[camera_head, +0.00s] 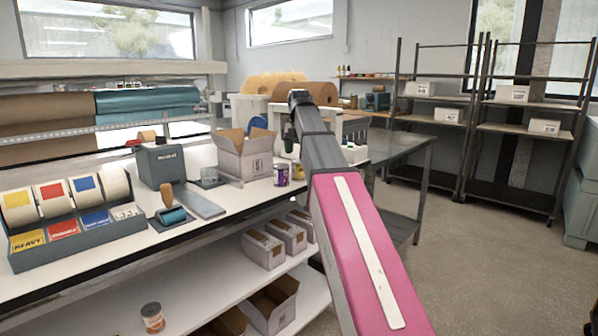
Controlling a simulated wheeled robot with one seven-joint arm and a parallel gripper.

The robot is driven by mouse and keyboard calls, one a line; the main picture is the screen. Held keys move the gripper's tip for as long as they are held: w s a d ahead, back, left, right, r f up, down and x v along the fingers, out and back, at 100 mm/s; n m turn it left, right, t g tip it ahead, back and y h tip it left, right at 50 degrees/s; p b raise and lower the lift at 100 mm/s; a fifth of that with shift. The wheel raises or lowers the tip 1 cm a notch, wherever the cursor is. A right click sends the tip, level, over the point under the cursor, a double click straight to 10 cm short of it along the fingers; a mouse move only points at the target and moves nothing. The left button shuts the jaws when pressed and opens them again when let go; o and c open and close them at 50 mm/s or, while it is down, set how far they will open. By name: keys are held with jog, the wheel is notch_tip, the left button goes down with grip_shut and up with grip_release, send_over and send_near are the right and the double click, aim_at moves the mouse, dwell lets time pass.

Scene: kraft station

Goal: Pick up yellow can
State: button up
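A small can with a yellowish look (298,171) stands on the white workbench, close to the left side of my arm in the picture. It is small, and its label is not clear. A white and purple can (281,175) stands just left of it. An orange-red can with a pale label (152,318) stands on the lower shelf at the bottom left. My pink and grey arm rises across the middle of the view. My gripper's fingers do not show.
An open cardboard box (243,160), a grey machine (160,164) and a label-roll dispenser (70,215) stand on the workbench (230,205). Boxes (263,250) fill part of the shelf below. A metal table (405,148) is behind my arm. The floor at right is clear.

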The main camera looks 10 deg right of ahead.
aim_at(299, 169)
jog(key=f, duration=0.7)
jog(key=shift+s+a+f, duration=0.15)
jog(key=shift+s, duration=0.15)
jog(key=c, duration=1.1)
